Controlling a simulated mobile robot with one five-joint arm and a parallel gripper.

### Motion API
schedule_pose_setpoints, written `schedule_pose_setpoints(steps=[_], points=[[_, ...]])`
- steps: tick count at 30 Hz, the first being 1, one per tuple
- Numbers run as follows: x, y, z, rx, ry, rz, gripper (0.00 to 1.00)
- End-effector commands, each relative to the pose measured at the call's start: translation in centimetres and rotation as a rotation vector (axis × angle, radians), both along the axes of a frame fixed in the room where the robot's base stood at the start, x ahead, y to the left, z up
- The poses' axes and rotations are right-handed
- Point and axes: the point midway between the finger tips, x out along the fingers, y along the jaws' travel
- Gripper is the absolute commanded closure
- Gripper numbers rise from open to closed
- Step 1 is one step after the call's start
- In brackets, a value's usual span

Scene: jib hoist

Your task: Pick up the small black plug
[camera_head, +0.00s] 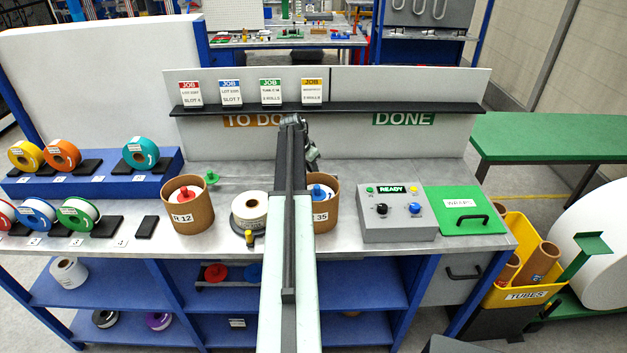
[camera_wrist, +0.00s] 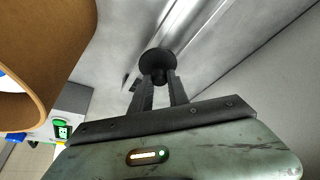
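The small black plug (camera_wrist: 158,63) shows in the wrist view as a round dark disc with a short knob toward me. My gripper (camera_wrist: 161,80) has its two fingertips close together, one on each side of the knob. They look shut on it. I cannot tell whether the plug touches the bench or is raised. In the head view my gripper (camera_head: 312,153) is over the back of the bench, behind the tube marked 35 (camera_head: 328,213). My own arm hides the plug there.
A cardboard tube (camera_wrist: 60,50) stands close on the left in the wrist view. In the head view, tube R 12 (camera_head: 188,212), a white spool (camera_head: 249,212), the grey control box (camera_head: 397,222) and a green lid (camera_head: 462,203) share the bench. A white back wall (camera_head: 230,145) rises behind.

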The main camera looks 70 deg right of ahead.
Motion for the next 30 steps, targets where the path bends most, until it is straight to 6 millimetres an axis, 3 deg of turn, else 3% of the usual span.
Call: schedule_pose_setpoints(steps=[14,27,30], points=[[-0.1,0.0,0.9,0.000,0.000,-0.001,1.00],[-0.2,0.0,9.3,0.000,0.000,-0.002,1.00],[-0.2,0.0,10.2,0.000,0.000,-0.002,1.00]])
